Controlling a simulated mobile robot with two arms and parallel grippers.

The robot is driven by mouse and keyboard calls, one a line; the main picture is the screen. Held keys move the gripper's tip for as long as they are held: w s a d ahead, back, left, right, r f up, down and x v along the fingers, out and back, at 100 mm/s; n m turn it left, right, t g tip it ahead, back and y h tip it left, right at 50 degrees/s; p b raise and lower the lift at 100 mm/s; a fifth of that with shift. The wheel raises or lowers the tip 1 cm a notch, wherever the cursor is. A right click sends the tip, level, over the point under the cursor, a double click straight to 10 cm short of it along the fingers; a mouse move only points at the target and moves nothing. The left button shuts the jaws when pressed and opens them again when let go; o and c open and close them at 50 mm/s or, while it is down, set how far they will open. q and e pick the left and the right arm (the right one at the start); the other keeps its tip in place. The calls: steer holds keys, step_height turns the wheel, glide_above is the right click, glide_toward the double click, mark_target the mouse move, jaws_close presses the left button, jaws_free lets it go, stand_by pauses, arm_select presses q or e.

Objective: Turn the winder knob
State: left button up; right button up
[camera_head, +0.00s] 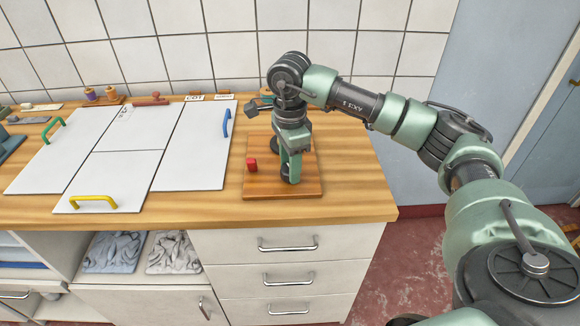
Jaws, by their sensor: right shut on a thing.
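A small winder (278,147) with dark round parts stands on a square wooden board (260,187) at the right end of the worktop. A short red cylinder (251,165) stands at the board's left side. My right arm reaches in from the right, and its gripper (290,172) points down over the board. The gripper is shut on the winder knob, which its green fingers and the wrist mostly hide. How far the knob is turned cannot be told. My left gripper is not in view.
White panels with green (53,130), yellow (93,203) and blue (226,123) handles lie left of the board. Spools (91,94) and small items line the back by the tiled wall. Drawers (287,244) are below the worktop. Bare wood (352,190) lies right of the board.

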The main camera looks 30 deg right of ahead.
steer(key=shift+r, duration=0.1)
stand_by(0.3)
steer(key=o, duration=1.4)
steer(key=shift+c, duration=0.2)
step_height(320, 180, up, 8)
steer(key=shift+f+b, duration=0.15)
steer(key=shift+b, duration=0.4)
